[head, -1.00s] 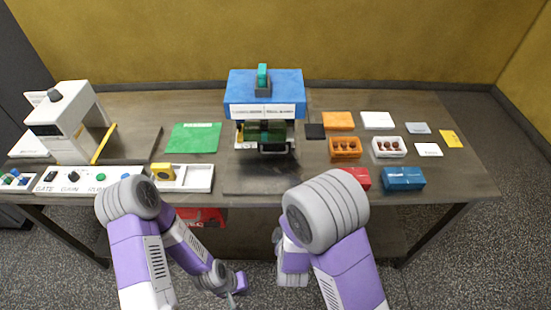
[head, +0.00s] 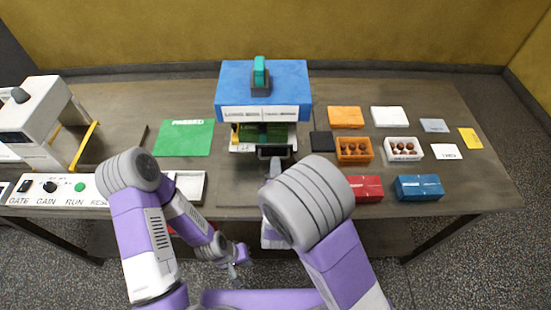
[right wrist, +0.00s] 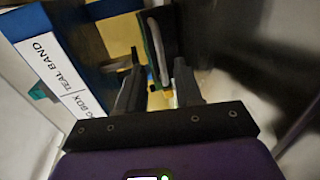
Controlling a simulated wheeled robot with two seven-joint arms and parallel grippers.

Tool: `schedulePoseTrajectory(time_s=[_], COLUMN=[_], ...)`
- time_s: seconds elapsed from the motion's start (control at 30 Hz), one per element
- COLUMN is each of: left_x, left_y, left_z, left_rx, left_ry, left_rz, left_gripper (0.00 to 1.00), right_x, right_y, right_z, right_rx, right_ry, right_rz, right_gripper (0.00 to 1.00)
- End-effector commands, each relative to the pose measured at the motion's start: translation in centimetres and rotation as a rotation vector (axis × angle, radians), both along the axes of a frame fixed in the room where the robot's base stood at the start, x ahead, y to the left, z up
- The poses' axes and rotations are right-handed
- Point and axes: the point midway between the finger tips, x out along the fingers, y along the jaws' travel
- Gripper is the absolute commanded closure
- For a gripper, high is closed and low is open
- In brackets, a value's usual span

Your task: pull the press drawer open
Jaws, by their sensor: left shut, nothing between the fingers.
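The press (head: 262,85) has a blue top with a teal knob and a white label strip. Its drawer's dark handle (head: 274,151) shows at the front, below the green part. In the right wrist view the handle (right wrist: 156,50) is an upright loop just ahead of my fingertips, roughly in line with the gap. My right gripper (right wrist: 158,68) is open with nothing clearly between its fingers; in the head view it is at the handle's near side, partly hidden by my arm. Whether it touches the handle I cannot tell. My left gripper (head: 234,268) is shut and empty, low before the table's front edge.
A green mat (head: 183,138) and a white tray (head: 190,186) lie left of the press. Orange and white boxes (head: 403,149), cards, a red box (head: 366,188) and a blue box (head: 418,187) lie right. A white machine (head: 40,120) stands far left.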

Motion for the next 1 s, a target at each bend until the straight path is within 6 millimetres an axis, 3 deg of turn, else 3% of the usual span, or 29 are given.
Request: schedulePoseTrajectory(time_s=[0.23,0.6,0.83,1.0], left_x=[0.0,0.1,0.0,0.0], left_y=[0.0,0.0,0.0,0.0], left_z=[-0.6,-0.6,-0.6,-0.6], left_rx=[0.0,0.0,0.0,0.0], left_ry=[-0.001,-0.001,-0.001,-0.001], left_rz=[0.0,0.0,0.0,0.0], left_gripper=[1.0,1.0,1.0,1.0], right_x=[3.3,3.9,3.9,3.9], right_y=[-0.1,-0.1,-0.1,-0.1], right_z=[-0.7,-0.8,-0.8,-0.8], right_rx=[0.001,0.0,0.0,0.0], right_ry=[-0.001,0.0,0.0,0.0], right_rz=[-0.002,0.0,0.0,0.0], right_gripper=[0.65,0.65,1.0,1.0])
